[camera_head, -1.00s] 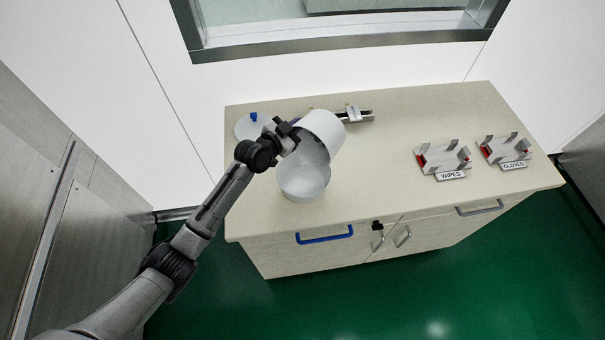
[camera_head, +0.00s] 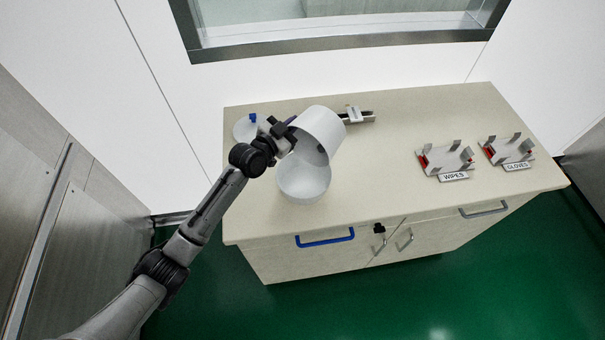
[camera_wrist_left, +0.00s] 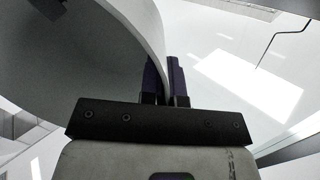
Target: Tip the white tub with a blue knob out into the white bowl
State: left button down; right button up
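The white tub (camera_head: 320,124) is tipped on its side above the white bowl (camera_head: 303,188), its mouth facing down and left over the bowl. My left gripper (camera_head: 285,130) is shut on the tub's rim wall. In the left wrist view the fingers (camera_wrist_left: 166,82) pinch the curved tub wall (camera_wrist_left: 142,22) between them. The white lid with the blue knob (camera_head: 248,128) lies apart on the counter at the back left. The bowl stands upright near the counter's front. The visible inside of the tub is shaded, and I cannot see any contents. My right gripper is not in view.
The beige counter (camera_head: 385,180) is bare right of the bowl. A small metal fixture (camera_head: 355,115) lies behind the tub. Two metal holders, labelled WIPES (camera_head: 446,161) and GLOVES (camera_head: 509,150), stand at the right. A blue handle (camera_head: 325,238) is on the front.

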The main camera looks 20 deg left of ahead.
pick_arm(q)
jog(key=shift+s+r+b, duration=0.2)
jog(key=shift+r+b, duration=0.05)
jog(key=shift+b, duration=0.2)
